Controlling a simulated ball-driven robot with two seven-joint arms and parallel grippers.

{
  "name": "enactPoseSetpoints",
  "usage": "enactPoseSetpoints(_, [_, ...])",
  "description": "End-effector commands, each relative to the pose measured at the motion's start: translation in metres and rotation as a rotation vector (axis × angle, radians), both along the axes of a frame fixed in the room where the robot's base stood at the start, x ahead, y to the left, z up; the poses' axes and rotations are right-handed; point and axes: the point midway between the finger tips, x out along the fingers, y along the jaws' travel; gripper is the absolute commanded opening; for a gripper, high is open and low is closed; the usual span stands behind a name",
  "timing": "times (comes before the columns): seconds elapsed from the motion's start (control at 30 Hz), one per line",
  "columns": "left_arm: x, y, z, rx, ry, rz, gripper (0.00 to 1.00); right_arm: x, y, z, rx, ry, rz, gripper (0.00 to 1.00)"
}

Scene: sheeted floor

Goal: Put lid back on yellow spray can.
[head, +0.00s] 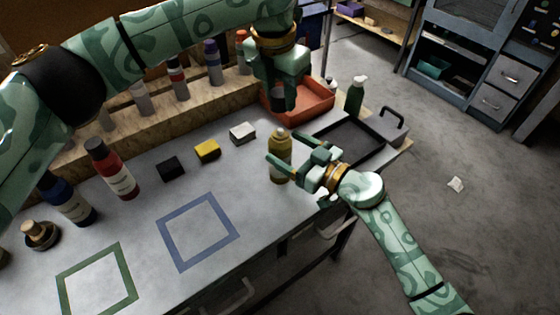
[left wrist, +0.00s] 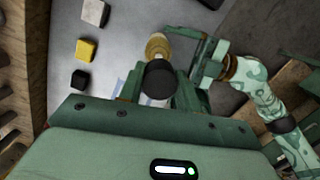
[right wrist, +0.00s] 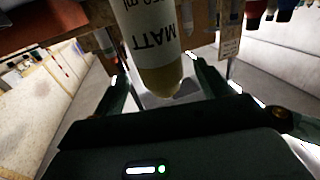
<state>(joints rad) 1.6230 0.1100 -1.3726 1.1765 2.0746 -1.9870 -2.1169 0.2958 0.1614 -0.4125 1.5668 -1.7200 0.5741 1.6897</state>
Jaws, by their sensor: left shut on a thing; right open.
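The yellow spray can (head: 280,168) stands upright on the bench near its front edge, its top uncovered. In the left wrist view the can (left wrist: 157,45) lies just beyond the lid. My left gripper (head: 279,92) is shut on the black lid (left wrist: 158,84) and holds it above the can, apart from it. My right gripper (head: 287,158) is beside the can, its fingers open on either side of it. In the right wrist view the can (right wrist: 148,40) with its MATT label shows between the spread fingers (right wrist: 162,85). I cannot tell whether either finger touches it.
A black block (head: 170,168), a yellow block (head: 207,150) and a white block (head: 242,132) lie left of the can. A red tray (head: 318,108), a black tray (head: 375,152) and a green bottle (head: 355,94) are behind. Red (head: 112,170) and blue (head: 68,200) cans stand left.

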Motion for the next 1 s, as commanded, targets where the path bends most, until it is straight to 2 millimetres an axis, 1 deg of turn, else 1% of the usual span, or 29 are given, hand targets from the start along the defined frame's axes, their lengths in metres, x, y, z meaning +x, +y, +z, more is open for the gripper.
enactPoseSetpoints(0.03, [0.0, 0.0, 0.0, 0.0, 0.0, 0.0, 0.13, 0.006, 0.008, 0.001, 0.001, 0.0, 0.0, 0.75])
enactPoseSetpoints(0.1, [0.0, 0.0, 0.0, 0.0, 0.0, 0.0, 0.13, 0.013, 0.017, 0.001, 0.0, 0.0, 0.001, 0.75])
enactPoseSetpoints(0.3, [0.0, 0.0, 0.0, 0.0, 0.0, 0.0, 0.13, 0.026, 0.032, 0.0, -0.001, -0.001, 0.0, 0.75])
enactPoseSetpoints(0.43, [0.0, 0.0, 0.0, 0.0, 0.0, 0.0, 0.13, 0.029, 0.036, 0.0, -0.001, 0.001, 0.0, 0.75])
enactPoseSetpoints(0.7, [0.0, 0.0, 0.0, 0.0, 0.0, 0.0, 0.13, 0.029, 0.037, 0.0, -0.001, 0.0, 0.0, 0.75])
enactPoseSetpoints(0.77, [0.0, 0.0, 0.0, 0.0, 0.0, 0.0, 0.13, 0.029, 0.037, 0.0, -0.001, 0.0, 0.0, 0.59])
enactPoseSetpoints(0.8, [0.0, 0.0, 0.0, 0.0, 0.0, 0.0, 0.13, 0.029, 0.036, 0.0, -0.001, 0.0, 0.0, 0.48])
enactPoseSetpoints(0.87, [0.0, 0.0, 0.0, 0.0, 0.0, 0.0, 0.13, 0.029, 0.036, 0.0, -0.001, 0.0, 0.0, 0.31])
enactPoseSetpoints(0.9, [0.0, 0.0, 0.0, 0.0, 0.0, 0.0, 0.13, 0.029, 0.036, 0.0, -0.001, 0.0, 0.0, 0.2])
enactPoseSetpoints(0.93, [0.0, 0.0, 0.0, 0.0, 0.0, 0.0, 0.13, 0.029, 0.036, 0.0, -0.001, 0.0, 0.0, 0.11])
enactPoseSetpoints(0.97, [0.0, 0.0, 0.0, 0.0, 0.0, 0.0, 0.13, 0.029, 0.036, 0.0, -0.001, 0.0, 0.0, 0.09])
enactPoseSetpoints(1.0, [0.0, 0.0, -0.001, 0.0, 0.0, 0.0, 0.13, 0.029, 0.036, 0.0, -0.001, 0.0, 0.0, 0.09])
